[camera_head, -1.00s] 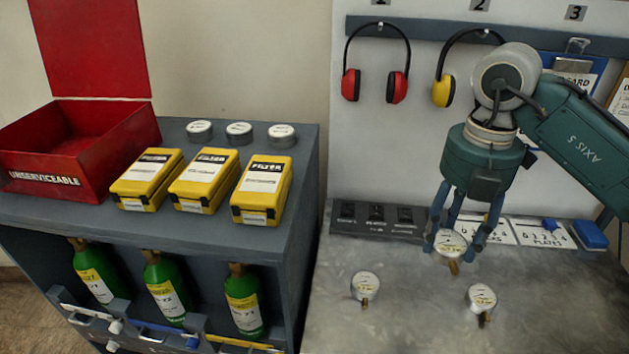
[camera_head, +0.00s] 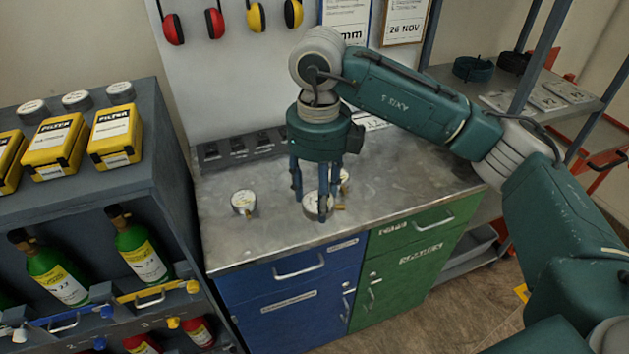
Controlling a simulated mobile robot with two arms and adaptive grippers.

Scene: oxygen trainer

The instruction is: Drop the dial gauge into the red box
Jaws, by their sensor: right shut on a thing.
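My right gripper (camera_head: 316,200) points down over the grey metal bench top and is shut on a round white-faced dial gauge (camera_head: 316,207) with a brass stem. The gauge shows between and below the fingertips; I cannot tell how far it is above the bench. A second dial gauge (camera_head: 344,178) is partly hidden behind the fingers. A third gauge (camera_head: 243,202) stands on the bench to the left, apart from the gripper. The red box is outside the current view. My left gripper is not in view.
A grey shelf unit at left holds yellow filter boxes (camera_head: 115,135), round tins (camera_head: 77,100) and green bottles (camera_head: 140,250). The bench (camera_head: 420,185) has blue drawers (camera_head: 295,285) and a green cabinet (camera_head: 410,262). Ear defenders (camera_head: 172,30) hang above. The bench's right part is fairly clear.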

